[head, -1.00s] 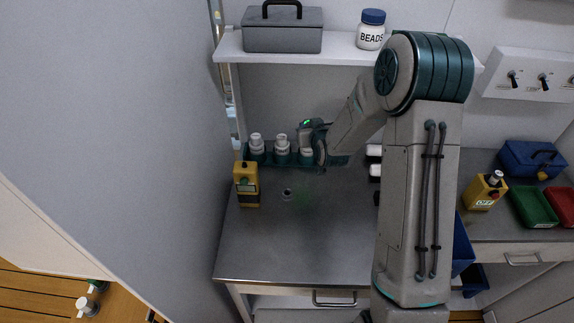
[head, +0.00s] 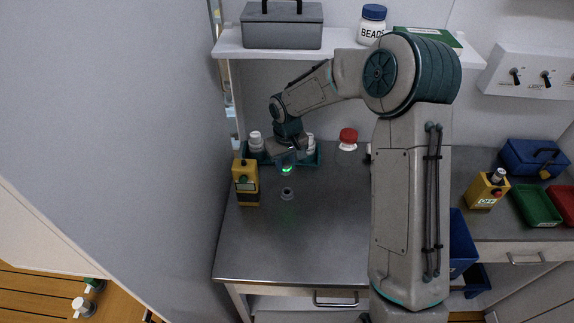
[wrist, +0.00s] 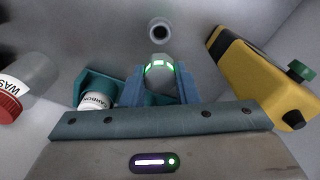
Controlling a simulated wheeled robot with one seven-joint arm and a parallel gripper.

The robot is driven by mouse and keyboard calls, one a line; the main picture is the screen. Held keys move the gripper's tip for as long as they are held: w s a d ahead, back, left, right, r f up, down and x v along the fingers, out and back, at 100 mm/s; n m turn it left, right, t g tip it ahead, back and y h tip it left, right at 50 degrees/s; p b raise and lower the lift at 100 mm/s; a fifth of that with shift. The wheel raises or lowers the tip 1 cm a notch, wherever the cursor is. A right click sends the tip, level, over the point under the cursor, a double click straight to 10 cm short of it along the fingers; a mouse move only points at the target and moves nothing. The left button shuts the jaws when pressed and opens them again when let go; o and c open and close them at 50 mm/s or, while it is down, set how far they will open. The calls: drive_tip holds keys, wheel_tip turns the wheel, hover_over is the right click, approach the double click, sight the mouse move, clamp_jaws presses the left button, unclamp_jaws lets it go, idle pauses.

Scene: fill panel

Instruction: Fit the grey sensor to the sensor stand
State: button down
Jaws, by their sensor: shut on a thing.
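My gripper (head: 287,163) points down over the counter and is shut on the grey sensor, which shows a green lit band. In the wrist view the sensor (wrist: 160,76) sits between the two blue fingers (wrist: 158,90). The sensor stand (head: 288,193) is a small round grey socket with a dark hole on the counter. It also shows in the wrist view (wrist: 159,31), just beyond the sensor. In the head view the sensor appears above and behind the stand, and a gap shows between them.
A yellow meter (head: 246,186) stands left of the stand. A teal rack (head: 314,158) with white bottles is behind the gripper. A red-capped bottle (head: 348,138) stands right of the rack. The counter's front (head: 300,245) is clear. A shelf (head: 340,54) hangs above.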

sight(287, 174)
drive_tip(key=shift+s+d+r+g, duration=0.2)
drive_tip(key=shift+s+r+g, duration=0.1)
drive_tip(key=shift+s, duration=0.15)
drive_tip(key=shift+r, duration=0.2)
drive_tip(key=shift+f+b, duration=2.3)
drive_tip(key=shift+f, duration=0.6)
drive_tip(key=shift+f+b, duration=1.35)
drive_tip(key=shift+f, duration=0.05)
drive_tip(key=c, duration=1)
unclamp_jaws()
drive_tip(key=shift+c, duration=0.2)
